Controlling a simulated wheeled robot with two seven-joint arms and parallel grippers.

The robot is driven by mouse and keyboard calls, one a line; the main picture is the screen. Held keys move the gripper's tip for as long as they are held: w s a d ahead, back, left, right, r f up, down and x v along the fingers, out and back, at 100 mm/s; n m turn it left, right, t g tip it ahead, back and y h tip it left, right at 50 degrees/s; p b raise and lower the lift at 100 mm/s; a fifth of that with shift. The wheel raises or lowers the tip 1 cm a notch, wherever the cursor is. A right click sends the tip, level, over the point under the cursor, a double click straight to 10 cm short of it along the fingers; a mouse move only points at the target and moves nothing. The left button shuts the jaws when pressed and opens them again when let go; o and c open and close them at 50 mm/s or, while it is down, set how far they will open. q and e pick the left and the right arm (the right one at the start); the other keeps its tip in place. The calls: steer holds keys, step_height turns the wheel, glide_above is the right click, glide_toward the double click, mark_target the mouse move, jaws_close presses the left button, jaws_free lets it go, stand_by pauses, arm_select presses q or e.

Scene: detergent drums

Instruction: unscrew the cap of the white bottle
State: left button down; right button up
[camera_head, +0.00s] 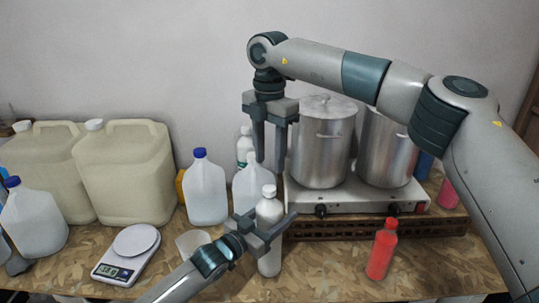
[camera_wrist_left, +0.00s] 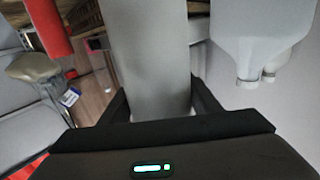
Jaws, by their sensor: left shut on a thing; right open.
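The white bottle (camera_head: 267,262) stands upright near the front middle of the table, with its white cap (camera_head: 269,190) on top. My left gripper (camera_head: 267,226) is shut on the bottle's body below the cap. In the left wrist view the bottle (camera_wrist_left: 145,60) fills the middle between the fingers (camera_wrist_left: 160,105); its cap is out of that view. My right gripper (camera_head: 270,165) points straight down, open and empty, with its fingertips just above the cap in the picture. I cannot tell the exact gap between them.
A red bottle (camera_head: 382,252) stands to the right. Two steel pots (camera_head: 320,150) sit on a burner (camera_head: 350,201) behind. Milk jugs (camera_head: 206,190), large canisters (camera_head: 125,175) and a scale (camera_head: 126,253) stand left. The patch between the white and red bottles is clear.

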mark_target(269, 188)
steer(key=m, duration=0.9)
steer(key=shift+f, duration=4.05)
jaws_close()
